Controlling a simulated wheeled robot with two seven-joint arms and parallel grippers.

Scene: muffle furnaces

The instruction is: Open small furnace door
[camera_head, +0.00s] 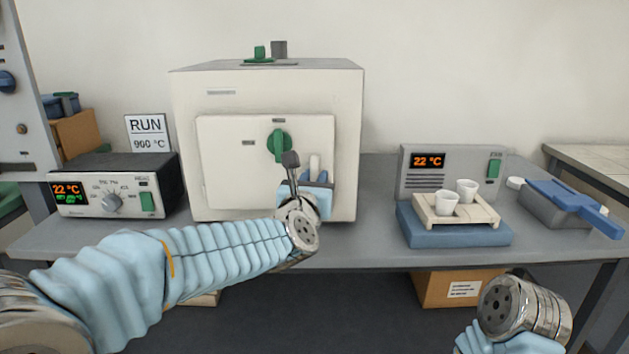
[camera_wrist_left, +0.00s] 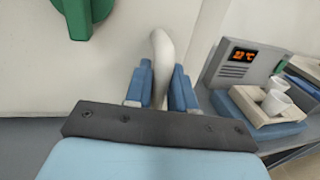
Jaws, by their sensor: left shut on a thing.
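The small furnace (camera_head: 278,95) is a cream box on the bench. Its door (camera_head: 228,165) looks closed, flush with the front, with a green knob (camera_head: 279,145) on it. A pale door handle (camera_head: 315,165) sticks out at the door's lower right. My left gripper (camera_head: 317,178) is at this handle. In the left wrist view the handle (camera_wrist_left: 162,60) stands between the two blue fingers of the left gripper (camera_wrist_left: 163,88), which is shut on it. My right arm shows at the lower right, but its fingers are not seen.
A controller box (camera_head: 115,187) reading 22 °C stands left of the furnace. A blue-lidded grey box (camera_head: 560,207) is farther right. Bench between furnace and unit is clear.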

